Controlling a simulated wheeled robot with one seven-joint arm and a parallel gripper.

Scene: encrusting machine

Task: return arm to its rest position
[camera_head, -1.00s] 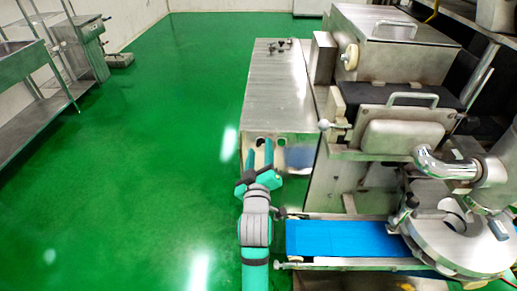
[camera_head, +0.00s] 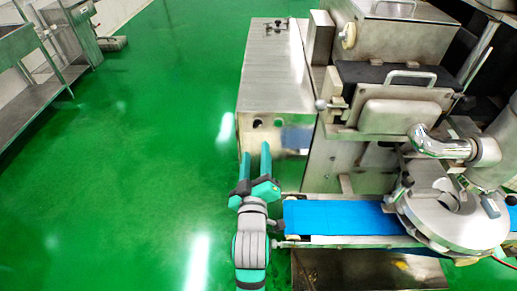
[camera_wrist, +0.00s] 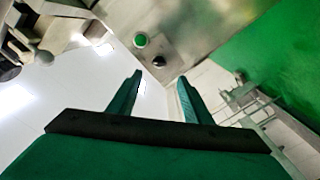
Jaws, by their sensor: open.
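My gripper (camera_head: 255,163) is teal with dark parts and shows at the lower centre of the head view. Its two fingers are apart, pointing away from me, with nothing between them. The arm is stretched out over the green floor, just left of the blue conveyor belt (camera_head: 335,217). The fingertips appear close in front of the steel cabinet (camera_head: 278,85), but I cannot tell the exact gap. In the wrist view my gripper (camera_wrist: 160,90) also shows two spread, empty fingers.
A steel table (camera_head: 40,80) stands far left. Green floor between is clear.

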